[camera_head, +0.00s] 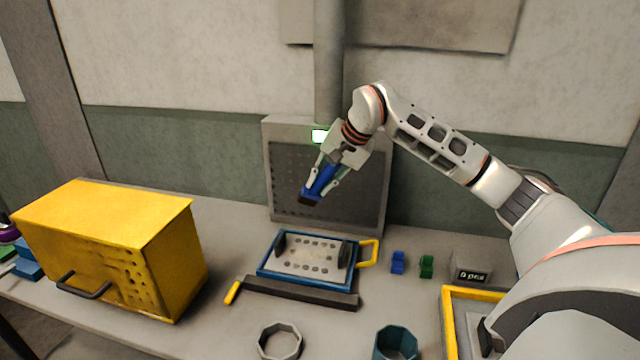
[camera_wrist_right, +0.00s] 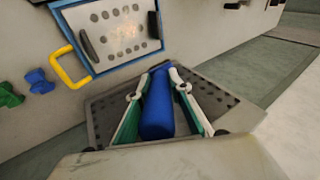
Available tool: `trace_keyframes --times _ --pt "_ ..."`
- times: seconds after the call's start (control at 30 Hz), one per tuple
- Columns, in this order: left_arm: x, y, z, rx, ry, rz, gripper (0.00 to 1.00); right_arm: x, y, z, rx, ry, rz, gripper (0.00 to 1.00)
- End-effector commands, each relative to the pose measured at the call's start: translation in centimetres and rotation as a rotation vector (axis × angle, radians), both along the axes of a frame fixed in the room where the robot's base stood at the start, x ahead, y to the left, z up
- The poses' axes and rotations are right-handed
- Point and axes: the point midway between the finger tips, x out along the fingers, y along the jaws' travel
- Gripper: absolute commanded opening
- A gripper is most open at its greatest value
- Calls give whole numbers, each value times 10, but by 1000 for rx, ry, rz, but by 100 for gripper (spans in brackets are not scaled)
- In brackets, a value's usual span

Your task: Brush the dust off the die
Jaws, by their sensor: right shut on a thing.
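The die (camera_head: 312,256) is a pale plate with rows of holes, lying in a blue frame with a yellow handle on its right. It also shows at the top of the right wrist view (camera_wrist_right: 118,34). Two dark upright blocks stand at its ends, and pale patches show on its face. My right gripper (camera_head: 324,182) is shut on a blue brush (camera_head: 319,184) with a dark lower end. The brush is tilted and held in the air above and behind the die, apart from it. The right wrist view shows its blue handle (camera_wrist_right: 157,108) between the fingers. My left gripper is not in view.
A perforated panel (camera_head: 283,190) with a lit green display stands behind the die. A yellow box (camera_head: 105,240) is at left. A dark bar (camera_head: 300,291) lies before the die. A ring (camera_head: 280,341), a teal cup (camera_head: 397,344) and blue (camera_head: 398,262) and green (camera_head: 427,266) pieces are nearby.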

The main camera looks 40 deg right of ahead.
Motion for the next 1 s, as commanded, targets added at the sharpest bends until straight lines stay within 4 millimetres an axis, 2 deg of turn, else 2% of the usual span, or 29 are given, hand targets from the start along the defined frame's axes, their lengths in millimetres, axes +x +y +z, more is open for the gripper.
trace_keyframes --times 0.53,1.0 --pt "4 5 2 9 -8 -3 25 0 1 -45 2 -1 1 0" --pt "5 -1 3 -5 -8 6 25 0 -1 -48 0 -2 -2 0"
